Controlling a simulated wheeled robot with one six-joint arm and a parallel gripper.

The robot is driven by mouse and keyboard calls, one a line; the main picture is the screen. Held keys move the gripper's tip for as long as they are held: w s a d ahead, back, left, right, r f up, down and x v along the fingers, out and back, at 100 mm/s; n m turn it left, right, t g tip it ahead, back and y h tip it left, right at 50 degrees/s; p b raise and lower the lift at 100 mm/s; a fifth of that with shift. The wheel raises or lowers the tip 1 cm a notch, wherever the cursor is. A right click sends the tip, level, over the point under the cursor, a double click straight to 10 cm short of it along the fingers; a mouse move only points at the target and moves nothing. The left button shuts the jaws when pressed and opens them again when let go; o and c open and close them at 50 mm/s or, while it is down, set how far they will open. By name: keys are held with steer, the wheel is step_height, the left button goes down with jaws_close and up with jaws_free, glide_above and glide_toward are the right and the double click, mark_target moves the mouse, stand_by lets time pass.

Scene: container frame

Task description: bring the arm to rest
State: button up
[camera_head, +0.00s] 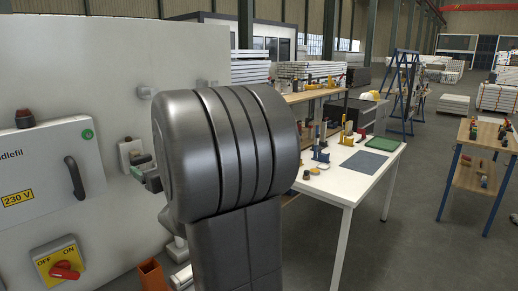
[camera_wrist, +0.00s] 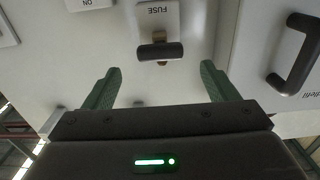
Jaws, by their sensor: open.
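My gripper (camera_wrist: 160,68) is open, its two green fingers spread apart with nothing between them. In the wrist view, the dark fuse handle (camera_wrist: 160,51) stands out from its white FUSE plate (camera_wrist: 158,16), just beyond the fingertips and centred between them. The picture is upside down there. In the head view, my large dark arm link fills the middle and hides most of the gripper. Only a bit of the gripper shows left of the link, close to the fuse plate (camera_head: 127,150) on the white cabinet (camera_head: 110,75). I cannot tell the exact gap.
A cabinet door with a black handle (camera_head: 74,178) and a red-and-yellow switch (camera_head: 62,264) are on the left. A white table (camera_head: 335,184) with tools and a green tray (camera_head: 385,143) stands right of my arm. Open floor lies between it and the wooden bench (camera_head: 475,178).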

mark_target(143, 160)
steer(key=p+x, duration=0.1)
steer(key=x, duration=0.5)
steer(key=shift+d, duration=0.1)
steer(key=shift+s, duration=0.1)
